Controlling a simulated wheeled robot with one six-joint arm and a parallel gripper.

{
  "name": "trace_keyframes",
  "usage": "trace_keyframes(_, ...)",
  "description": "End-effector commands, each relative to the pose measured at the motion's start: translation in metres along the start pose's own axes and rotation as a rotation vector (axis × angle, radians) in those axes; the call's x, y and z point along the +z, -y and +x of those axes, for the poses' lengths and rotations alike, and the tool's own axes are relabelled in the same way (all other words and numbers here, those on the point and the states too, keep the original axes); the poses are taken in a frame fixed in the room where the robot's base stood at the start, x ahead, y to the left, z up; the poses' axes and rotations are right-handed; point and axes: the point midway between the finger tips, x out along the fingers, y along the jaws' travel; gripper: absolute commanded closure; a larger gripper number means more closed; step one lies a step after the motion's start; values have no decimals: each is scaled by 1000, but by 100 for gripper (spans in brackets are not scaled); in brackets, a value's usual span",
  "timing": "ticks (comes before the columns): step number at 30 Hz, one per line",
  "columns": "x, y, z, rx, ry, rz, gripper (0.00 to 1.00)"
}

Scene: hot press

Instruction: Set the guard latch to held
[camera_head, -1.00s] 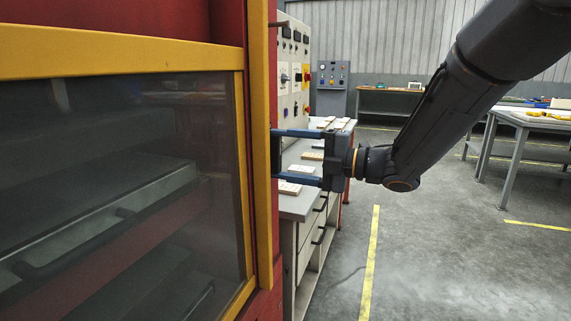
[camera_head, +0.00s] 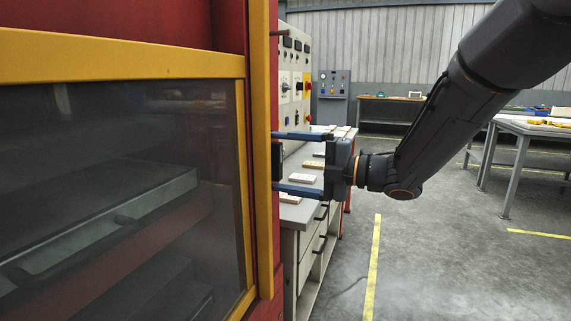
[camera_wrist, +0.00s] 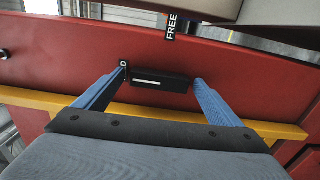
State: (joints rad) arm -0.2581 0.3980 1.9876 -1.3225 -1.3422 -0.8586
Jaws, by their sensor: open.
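The guard latch is a black block with a white line (camera_wrist: 160,81) on the red side panel (camera_wrist: 60,62). In the wrist view it lies beside a mostly covered label ending in "D" (camera_wrist: 124,70). The "FREE" label (camera_wrist: 172,25) is farther up the picture, away from the block. My gripper (camera_wrist: 162,76) is open, with one blue finger on each side of the block. A gap shows at the right finger; contact at the left is unclear. In the head view my gripper (camera_head: 277,161) is at the press's right side, with the dark latch (camera_head: 278,158) between its fingertips.
The yellow-framed guard window (camera_head: 120,190) fills the left. Behind my gripper stand a control panel (camera_head: 294,85) and a grey-topped bench (camera_head: 300,212) with small pale pieces. Open floor (camera_head: 440,260) lies to the right, before another table (camera_head: 535,128).

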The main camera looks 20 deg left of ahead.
Motion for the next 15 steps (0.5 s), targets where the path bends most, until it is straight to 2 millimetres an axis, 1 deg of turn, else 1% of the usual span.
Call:
trace_keyframes(2, 0, 0, -3, 0, 1, 0, 11)
trace_keyframes(5, 1, 0, -12, 1, 3, 0, 11)
trace_keyframes(12, 1, 0, -52, 0, 4, 0, 11)
trace_keyframes(15, 1, 0, -65, 0, 2, 0, 11)
